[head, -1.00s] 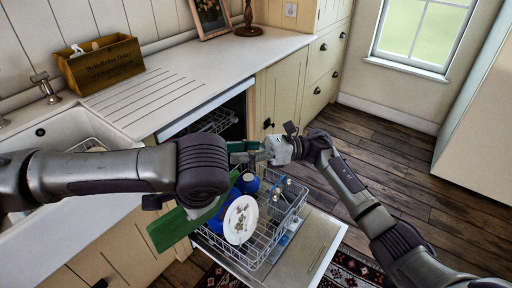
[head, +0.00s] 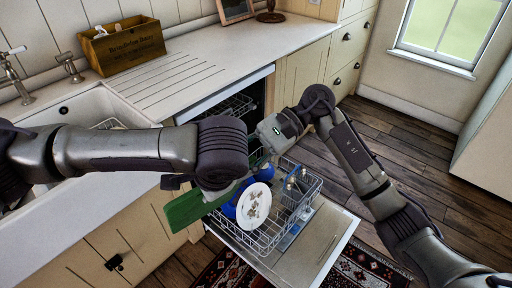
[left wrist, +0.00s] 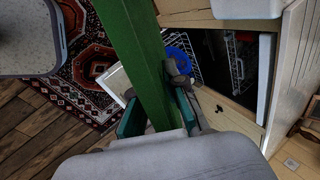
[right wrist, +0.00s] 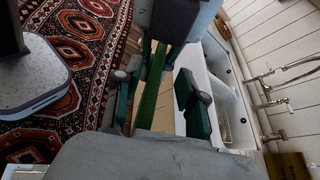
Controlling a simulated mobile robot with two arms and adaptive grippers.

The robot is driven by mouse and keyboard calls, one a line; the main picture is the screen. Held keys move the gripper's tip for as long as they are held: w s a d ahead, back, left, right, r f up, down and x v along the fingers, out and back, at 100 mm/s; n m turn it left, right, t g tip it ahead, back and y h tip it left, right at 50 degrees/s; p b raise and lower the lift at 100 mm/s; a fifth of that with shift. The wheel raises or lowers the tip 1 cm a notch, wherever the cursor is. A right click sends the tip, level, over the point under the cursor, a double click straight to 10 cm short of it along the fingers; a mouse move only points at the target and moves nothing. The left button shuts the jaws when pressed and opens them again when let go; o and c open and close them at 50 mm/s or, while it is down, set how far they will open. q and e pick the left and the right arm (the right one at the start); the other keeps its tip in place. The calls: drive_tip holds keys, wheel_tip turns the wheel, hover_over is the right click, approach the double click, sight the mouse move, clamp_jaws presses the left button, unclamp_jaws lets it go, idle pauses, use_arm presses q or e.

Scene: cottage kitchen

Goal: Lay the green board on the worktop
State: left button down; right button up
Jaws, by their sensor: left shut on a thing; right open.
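The green board (head: 188,209) hangs over the front of the dishwasher, beside the sink cabinet, partly hidden by my left arm in the head view. My left gripper (left wrist: 160,112) is shut on the board, which runs up between its fingers in the left wrist view. My right gripper (right wrist: 160,98) is open. In the right wrist view a narrow green strip of the board (right wrist: 151,92) shows between its fingers; I cannot tell whether they touch it. In the head view its fingertips are hidden behind my left wrist. The white worktop (head: 232,62) lies behind both arms.
The open dishwasher's rack (head: 262,238) holds a white plate (head: 254,205) and blue dishes below the board. A wooden box (head: 122,45) stands at the back of the worktop, and a picture frame (head: 236,10) further right. The worktop between them and the front edge is clear. The sink (head: 85,115) is left.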

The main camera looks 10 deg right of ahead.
use_arm(q)
drive_tip(key=shift+r, duration=0.1)
use_arm(e)
drive_tip(key=shift+x, duration=1.2)
drive_tip(key=c, duration=0.7)
clamp_jaws()
use_arm(q)
drive_tip(key=c, duration=1.1)
unclamp_jaws()
drive_tip(key=shift+c, duration=0.2)
use_arm(e)
drive_tip(key=shift+r, duration=0.1)
